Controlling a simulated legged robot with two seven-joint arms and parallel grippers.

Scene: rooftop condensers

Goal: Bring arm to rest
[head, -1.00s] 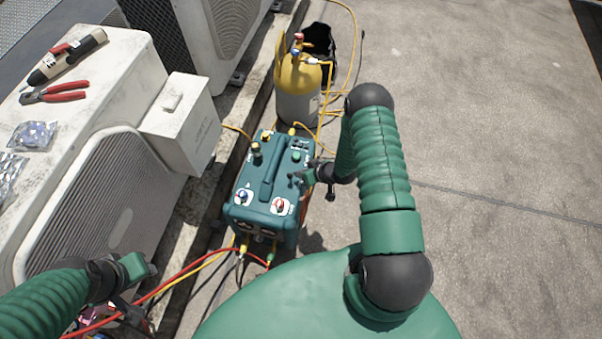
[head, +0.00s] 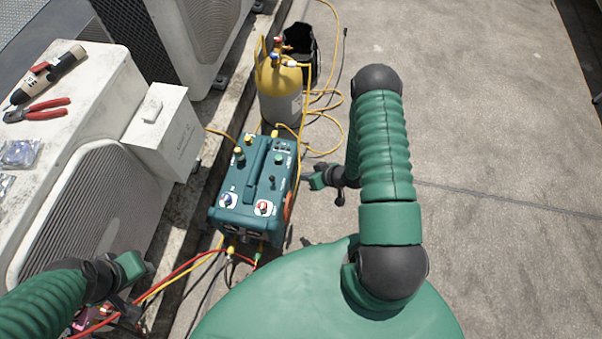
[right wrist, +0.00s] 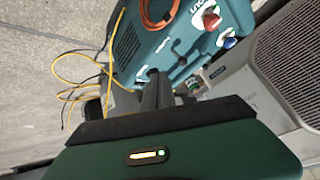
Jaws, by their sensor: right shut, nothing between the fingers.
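My right arm reaches forward at centre right in the head view. Its gripper (head: 310,180) is beside the right side of the teal recovery machine (head: 238,212), with a small gap of ground showing. In the right wrist view the gripper's dark fingers (right wrist: 153,76) are together and empty, with the teal machine (right wrist: 128,43) behind them. My left gripper (head: 146,272) is low at the left, beside the near condenser unit. Its fingertips are dark and hard to make out, so I cannot tell whether it is open.
A yellow and grey cylinder (head: 281,98) stands beyond the machine, with yellow hoses (head: 338,125) looping on the ground. Red and yellow hoses (head: 185,268) run near my left gripper. Pliers (head: 38,112) lie on the white condenser (head: 95,100). The concrete at right (head: 500,130) is clear.

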